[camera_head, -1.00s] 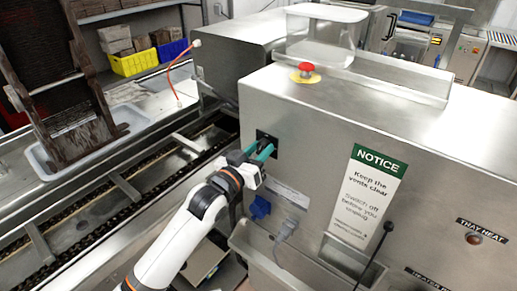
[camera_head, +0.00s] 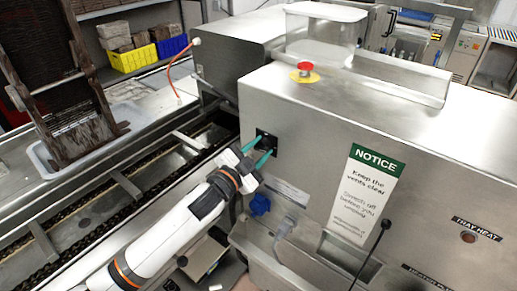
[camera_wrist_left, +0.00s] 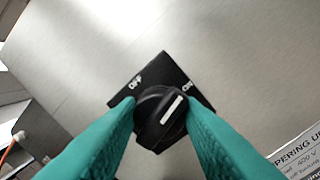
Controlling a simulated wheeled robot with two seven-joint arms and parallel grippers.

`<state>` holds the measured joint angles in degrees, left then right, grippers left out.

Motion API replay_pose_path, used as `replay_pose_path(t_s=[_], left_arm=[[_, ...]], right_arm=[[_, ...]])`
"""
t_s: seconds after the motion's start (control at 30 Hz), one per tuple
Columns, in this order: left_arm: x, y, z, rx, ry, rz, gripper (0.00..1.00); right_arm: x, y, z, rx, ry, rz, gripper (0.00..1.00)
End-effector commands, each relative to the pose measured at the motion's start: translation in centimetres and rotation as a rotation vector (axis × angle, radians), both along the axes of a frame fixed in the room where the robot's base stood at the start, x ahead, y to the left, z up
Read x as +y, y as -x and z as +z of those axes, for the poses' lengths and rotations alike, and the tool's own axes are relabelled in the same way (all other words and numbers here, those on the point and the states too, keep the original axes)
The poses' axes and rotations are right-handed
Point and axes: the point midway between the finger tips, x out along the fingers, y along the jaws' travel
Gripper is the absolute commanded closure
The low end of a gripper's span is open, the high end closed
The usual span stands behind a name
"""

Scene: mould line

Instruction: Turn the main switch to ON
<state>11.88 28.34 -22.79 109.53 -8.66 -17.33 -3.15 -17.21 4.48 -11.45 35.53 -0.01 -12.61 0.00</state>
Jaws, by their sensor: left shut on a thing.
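The main switch is a black square plate (camera_head: 261,134) on the steel machine's front wall. In the left wrist view its plate (camera_wrist_left: 181,72) carries an OFF label at upper left and an ON label at upper right. Its round black knob (camera_wrist_left: 152,121) has a white pointer line aimed up and right, toward the ON label. My left gripper (camera_head: 262,149) reaches the switch with its teal fingers, which are shut on the knob, one on each side (camera_wrist_left: 158,108). The fingers hide parts of the knob and plate. My right gripper is not in view.
A red emergency button (camera_head: 305,69) on a yellow base sits on the machine's top. Below the switch are a blue socket (camera_head: 260,205) and a grey plug (camera_head: 284,226). A NOTICE sign (camera_head: 366,190) is to the right. A conveyor (camera_head: 125,185) runs at left.

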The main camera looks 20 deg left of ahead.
Motion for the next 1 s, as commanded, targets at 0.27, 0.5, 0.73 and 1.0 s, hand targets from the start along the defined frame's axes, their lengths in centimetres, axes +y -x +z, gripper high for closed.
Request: replay_pose_path(t_s=[0.27,0.5,0.73,1.0], left_arm=[[0.00,-0.03,0.08,-0.061,-0.163,0.000,0.89],[0.04,-0.04,0.06,-0.087,-0.234,0.001,0.89],[0.03,-0.04,0.06,-0.095,-0.255,0.001,0.89],[0.04,-0.04,0.06,-0.095,-0.255,0.001,0.89]], right_arm=[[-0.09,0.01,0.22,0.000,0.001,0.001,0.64],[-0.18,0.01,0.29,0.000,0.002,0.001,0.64],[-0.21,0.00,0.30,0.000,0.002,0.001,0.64],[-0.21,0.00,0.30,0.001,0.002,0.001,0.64]])
